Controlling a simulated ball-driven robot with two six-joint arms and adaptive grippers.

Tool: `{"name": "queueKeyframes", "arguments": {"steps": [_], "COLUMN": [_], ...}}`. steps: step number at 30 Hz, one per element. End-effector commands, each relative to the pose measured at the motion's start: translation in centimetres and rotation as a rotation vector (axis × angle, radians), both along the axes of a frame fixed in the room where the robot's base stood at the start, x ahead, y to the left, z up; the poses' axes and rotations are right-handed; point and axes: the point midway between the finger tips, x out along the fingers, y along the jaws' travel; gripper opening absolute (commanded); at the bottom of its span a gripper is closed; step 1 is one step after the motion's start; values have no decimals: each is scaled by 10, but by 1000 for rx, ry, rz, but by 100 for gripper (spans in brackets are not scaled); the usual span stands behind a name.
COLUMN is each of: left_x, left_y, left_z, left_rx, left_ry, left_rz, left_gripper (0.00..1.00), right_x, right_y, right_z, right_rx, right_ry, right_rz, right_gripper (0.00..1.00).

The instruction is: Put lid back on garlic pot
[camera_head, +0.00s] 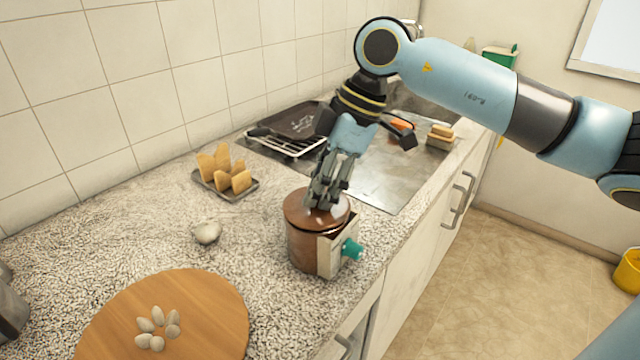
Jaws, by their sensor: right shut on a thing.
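The brown garlic pot (302,253) stands on the speckled counter near its front edge. Its round brown lid (296,210) is at the pot's mouth, roughly level; I cannot tell if it is fully seated. My right gripper (322,204) points down from above and is shut at the middle of the lid, on its handle, which the fingers hide. A white garlic bulb (207,232) lies on the counter left of the pot. My left gripper is out of view.
A beige box with a teal knob (351,249) stands against the pot's right front. A round wooden board (215,325) with several pale cloves lies at lower left. A toast rack (227,178) stands behind. A sink (385,185) is beyond.

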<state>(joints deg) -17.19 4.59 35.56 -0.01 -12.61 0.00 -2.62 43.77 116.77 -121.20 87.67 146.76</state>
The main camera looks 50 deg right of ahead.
Motion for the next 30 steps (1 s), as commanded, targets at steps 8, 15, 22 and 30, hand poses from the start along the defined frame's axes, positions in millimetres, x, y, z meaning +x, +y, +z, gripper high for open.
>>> {"name": "queueKeyframes", "arguments": {"steps": [8,15,22,30], "left_x": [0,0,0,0], "left_y": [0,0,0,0], "left_z": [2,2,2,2], "left_rx": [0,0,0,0], "left_ry": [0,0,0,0], "left_rz": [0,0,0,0], "left_gripper": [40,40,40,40], "right_x": [0,0,0,0], "right_y": [0,0,0,0], "right_z": [0,0,0,0], "right_rx": [0,0,0,0], "right_ry": [0,0,0,0], "right_rz": [0,0,0,0], "right_gripper": [0,27,48,67]}}
